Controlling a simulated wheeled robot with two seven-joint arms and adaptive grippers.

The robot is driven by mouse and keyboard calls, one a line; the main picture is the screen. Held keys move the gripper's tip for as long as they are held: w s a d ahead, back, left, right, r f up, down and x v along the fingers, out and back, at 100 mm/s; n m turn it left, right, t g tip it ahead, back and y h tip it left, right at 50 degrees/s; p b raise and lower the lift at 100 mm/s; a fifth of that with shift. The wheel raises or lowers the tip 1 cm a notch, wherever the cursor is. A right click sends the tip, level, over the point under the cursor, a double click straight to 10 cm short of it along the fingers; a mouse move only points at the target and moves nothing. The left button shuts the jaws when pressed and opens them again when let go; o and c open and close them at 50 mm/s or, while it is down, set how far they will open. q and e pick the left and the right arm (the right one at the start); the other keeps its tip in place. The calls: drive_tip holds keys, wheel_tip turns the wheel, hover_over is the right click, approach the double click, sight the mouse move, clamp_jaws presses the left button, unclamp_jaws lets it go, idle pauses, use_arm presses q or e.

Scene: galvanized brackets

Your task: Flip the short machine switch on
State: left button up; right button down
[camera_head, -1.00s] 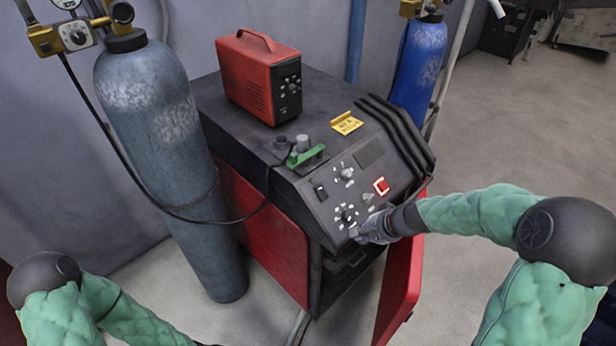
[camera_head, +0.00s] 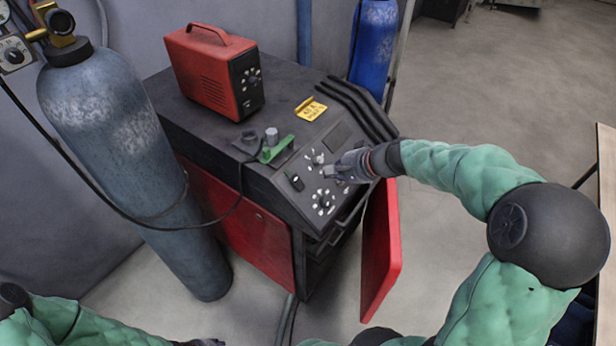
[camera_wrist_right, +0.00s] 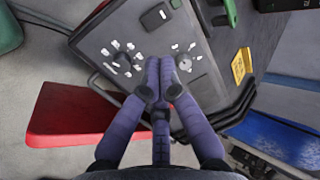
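The short machine is a dark cabinet (camera_head: 170,100) with red sides and a sloped control panel. The panel has a black rocker switch (camera_head: 295,180), an upper knob (camera_head: 319,159) and a lower knob (camera_head: 322,202). In the right wrist view the rocker switch (camera_wrist_right: 153,17) is at the top, beyond the fingers. My right gripper (camera_head: 335,171) is over the panel's right part, between the knobs. Its fingertips (camera_wrist_right: 160,72) are drawn together and look empty; contact cannot be told. The red lit button is hidden.
A red portable unit (camera_head: 215,75) stands on the cabinet. A green clamp (camera_head: 276,149) lies behind the panel. A grey cylinder (camera_head: 130,150) stands left, a blue one (camera_head: 374,45) behind. A red door (camera_head: 380,250) hangs open below my right arm.

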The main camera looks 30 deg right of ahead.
sight(297, 181)
drive_tip(key=b+x, duration=0.1)
drive_tip(key=x, duration=1.3)
drive_tip(key=shift+r+b, duration=0.1)
drive_tip(key=shift+b, duration=0.3)
